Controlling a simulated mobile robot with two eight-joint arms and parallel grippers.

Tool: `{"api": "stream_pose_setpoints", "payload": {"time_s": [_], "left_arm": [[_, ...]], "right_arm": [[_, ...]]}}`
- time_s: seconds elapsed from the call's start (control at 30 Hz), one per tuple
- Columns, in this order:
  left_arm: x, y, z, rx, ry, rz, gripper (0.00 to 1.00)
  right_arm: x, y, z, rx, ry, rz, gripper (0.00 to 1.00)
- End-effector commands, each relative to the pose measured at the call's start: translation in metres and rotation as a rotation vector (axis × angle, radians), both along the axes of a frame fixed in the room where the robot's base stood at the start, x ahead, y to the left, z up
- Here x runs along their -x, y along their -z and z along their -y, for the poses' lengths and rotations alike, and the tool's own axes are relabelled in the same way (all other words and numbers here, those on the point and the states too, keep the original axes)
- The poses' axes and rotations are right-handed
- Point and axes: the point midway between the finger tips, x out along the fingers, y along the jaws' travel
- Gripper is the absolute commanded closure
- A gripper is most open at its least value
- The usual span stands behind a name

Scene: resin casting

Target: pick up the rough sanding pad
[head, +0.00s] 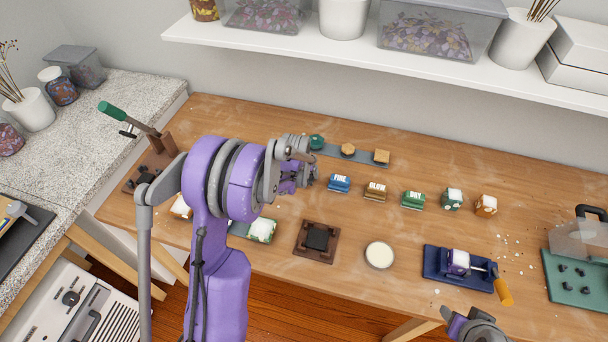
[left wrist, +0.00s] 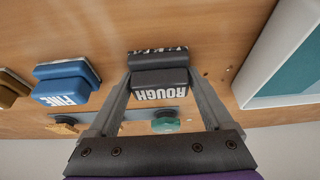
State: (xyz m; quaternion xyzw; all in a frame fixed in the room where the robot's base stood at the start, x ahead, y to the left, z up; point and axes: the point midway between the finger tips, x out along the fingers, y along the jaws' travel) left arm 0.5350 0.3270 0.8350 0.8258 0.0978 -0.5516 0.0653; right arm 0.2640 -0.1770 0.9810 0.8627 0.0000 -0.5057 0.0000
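The rough sanding pad (left wrist: 160,75) is a dark grey block with white ROUGH lettering, upside down in the left wrist view. It lies at table level between the fingertips of my left gripper (left wrist: 160,85). The fingers flank it with almost no visible gap; I cannot tell whether they press on it. In the head view my left gripper (head: 305,178) is low over the table, just left of the blue FINE pad (head: 339,183), and hides the rough pad. My right gripper (head: 474,326) shows only partly at the bottom edge, apart from the objects; its fingers are unclear.
Brown and green pads (head: 413,201) continue the row to the right. A grey strip (head: 365,156) with small knobs lies behind. A dark press block (head: 317,239), a white round dish (head: 379,255) and a blue fixture (head: 442,262) stand in front. A shelf (head: 380,60) overhangs the back.

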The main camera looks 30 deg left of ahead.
Motion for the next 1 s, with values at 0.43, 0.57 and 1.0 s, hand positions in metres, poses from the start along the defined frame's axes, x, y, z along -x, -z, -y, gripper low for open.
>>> {"api": "stream_pose_setpoints", "payload": {"time_s": [0.43, 0.57, 1.0], "left_arm": [[0.0, 0.0, 0.0, 0.0, 0.0, 0.0, 0.72], [0.0, -0.008, 0.0, 0.0, 0.0, 0.001, 0.72], [0.0, -0.087, 0.0, 0.0, 0.0, 0.0, 0.72]], "right_arm": [[0.0, 0.0, 0.0, 0.0, 0.0, 0.0, 0.5], [0.0, 0.0, 0.0, 0.0, 0.0, 0.0, 0.5], [-0.002, -0.003, 0.0, 0.0, 0.0, 0.003, 0.5]]}}
